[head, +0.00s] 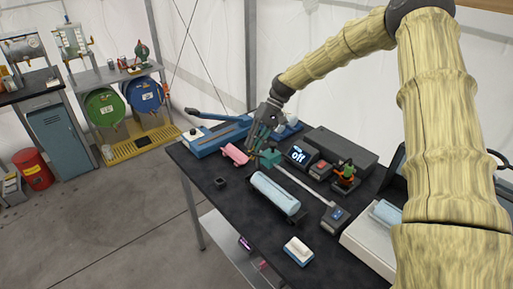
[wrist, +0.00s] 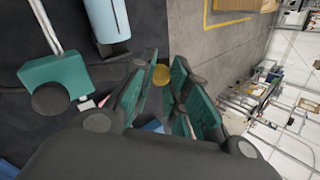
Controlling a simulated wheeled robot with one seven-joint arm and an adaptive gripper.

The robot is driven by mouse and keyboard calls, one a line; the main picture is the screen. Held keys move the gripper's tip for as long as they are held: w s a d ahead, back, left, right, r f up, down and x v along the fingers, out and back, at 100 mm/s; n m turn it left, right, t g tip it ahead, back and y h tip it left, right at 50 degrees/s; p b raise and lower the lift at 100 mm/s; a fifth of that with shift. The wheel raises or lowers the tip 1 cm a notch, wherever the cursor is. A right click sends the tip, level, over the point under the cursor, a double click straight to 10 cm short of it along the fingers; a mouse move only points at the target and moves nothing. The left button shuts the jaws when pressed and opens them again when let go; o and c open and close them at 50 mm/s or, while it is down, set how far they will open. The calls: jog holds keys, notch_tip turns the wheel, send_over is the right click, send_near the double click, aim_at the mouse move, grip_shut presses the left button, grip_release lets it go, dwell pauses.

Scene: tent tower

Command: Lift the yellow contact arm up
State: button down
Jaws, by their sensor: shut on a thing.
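My gripper (head: 257,148) reaches down to the dark table beside a teal block in the head view. In the wrist view, its green-padded fingers (wrist: 165,84) are closed around a small round yellow piece (wrist: 161,75), which appears to be the end of the yellow contact arm. The rest of that arm is hidden by the fingers. The teal block (head: 272,158) carries a long silver bar that runs to a dark grey unit (head: 336,216). In the wrist view the teal block (wrist: 55,80) lies left of the fingers, apart from them.
A pink object (head: 235,154) and a blue device with a lever (head: 217,137) are left of my gripper. A light-blue roll (head: 274,192) lies in front. A display reading "off" (head: 299,155) and a green-orange item (head: 347,172) stand to the right.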

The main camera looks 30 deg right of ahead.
jog(key=d+y, duration=0.1)
jog(key=d+y+b, duration=0.1)
jog(key=w+d+y+b, duration=0.1)
jog(key=y, duration=0.1)
jog(key=shift+d+r+g, duration=0.25)
jog(key=shift+d+g, duration=0.1)
jog(key=shift+g, duration=0.05)
jog(key=shift+d+r+b, duration=0.2)
jog(key=shift+d+b, duration=0.05)
jog(key=shift+b, duration=0.05)
jog(key=shift+w+d+b, duration=0.1)
jog(key=shift+d+b, duration=0.65)
jog(key=shift+d, duration=0.35)
jog(key=shift+f, duration=0.15)
jog(key=c, duration=1.6)
grip_release()
jog(key=shift+c, duration=0.2)
jog(key=o, duration=0.3)
jog(key=shift+d+f, duration=0.1)
jog(key=shift+w, duration=0.1)
jog(key=shift+r, duration=0.2)
